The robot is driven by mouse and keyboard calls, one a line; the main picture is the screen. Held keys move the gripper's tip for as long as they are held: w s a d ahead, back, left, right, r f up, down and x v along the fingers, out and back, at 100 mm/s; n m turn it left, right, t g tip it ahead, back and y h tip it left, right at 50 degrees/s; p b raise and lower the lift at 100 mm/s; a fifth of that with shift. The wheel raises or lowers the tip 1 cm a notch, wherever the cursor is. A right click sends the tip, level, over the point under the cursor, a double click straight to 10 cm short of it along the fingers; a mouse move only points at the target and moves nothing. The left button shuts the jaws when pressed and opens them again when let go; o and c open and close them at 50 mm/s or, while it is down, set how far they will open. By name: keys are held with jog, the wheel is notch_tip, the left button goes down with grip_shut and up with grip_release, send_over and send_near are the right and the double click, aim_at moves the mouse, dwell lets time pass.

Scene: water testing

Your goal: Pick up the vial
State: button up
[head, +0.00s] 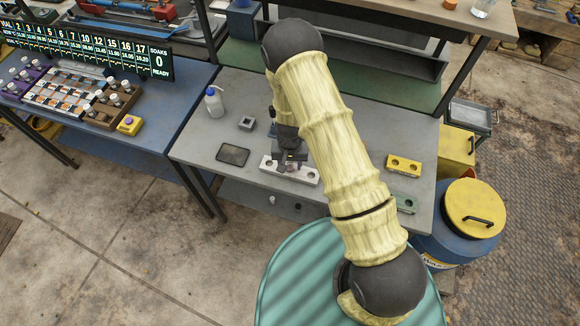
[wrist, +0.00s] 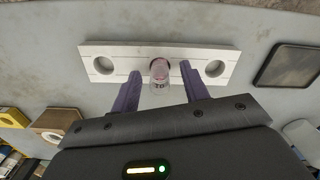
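The vial (wrist: 160,75) is a small clear tube with a dark reddish top and dark marking. It stands in the middle of a white rack (wrist: 122,52), which has an empty-looking round hole near each end. My gripper (wrist: 160,68) is open, with one purple finger on each side of the vial and a visible gap on both sides. In the head view my gripper (head: 289,163) is low over the white rack (head: 308,177) on the grey table. The vial is mostly hidden there by the gripper.
A black tablet (head: 233,155), a small grey holder (head: 247,123) and a wash bottle (head: 214,102) stand left of the rack. A yellow block (head: 404,166) and a green block (head: 405,203) are at the right. A shelf unit (head: 350,62) rises behind.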

jog(key=c, duration=0.8)
notch_tip(320, 180, up, 10)
jog(key=shift+r+b, duration=0.1)
jog(key=shift+b, duration=1.05)
jog(key=shift+n, duration=0.5)
jog(key=d, duration=0.4)
jog(key=w+d+f, duration=0.1)
jog(key=d, duration=0.4)
jog(key=w+d, duration=0.1)
jog(key=d, duration=0.3)
jog(key=shift+w+d+f, duration=0.2)
jog(key=shift+f, duration=0.15)
